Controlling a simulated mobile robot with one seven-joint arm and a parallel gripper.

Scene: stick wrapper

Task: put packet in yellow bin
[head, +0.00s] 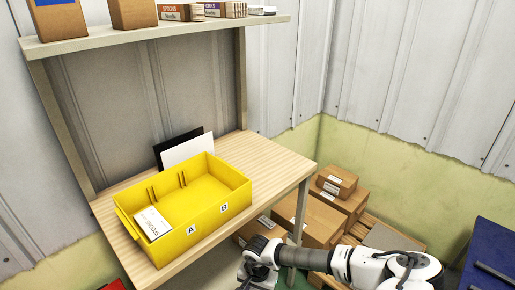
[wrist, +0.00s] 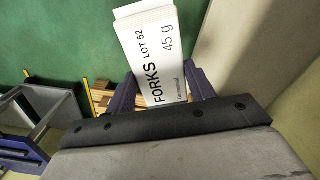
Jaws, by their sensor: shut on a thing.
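A white packet (wrist: 152,58) printed "FORKS LOT 52 45 g" is between the purple fingers of my gripper (wrist: 161,90) in the wrist view. My gripper is shut on it. The yellow bin (head: 213,217) stands on the wooden table in the head view, with labels A and B on its front. Another white packet with dark print (head: 153,223) lies tilted in the bin's left part, by label A. My arm is at the lower right of the head view, right of the table and apart from the bin. The fingers and held packet cannot be made out there.
The wooden table (head: 240,150) has a black panel and a white panel (head: 188,149) behind the bin. A shelf (head: 150,35) with boxes hangs above. Cardboard boxes (head: 310,215) stand right of the table. The wrist view shows green floor (wrist: 60,40) and a grey container (wrist: 55,110).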

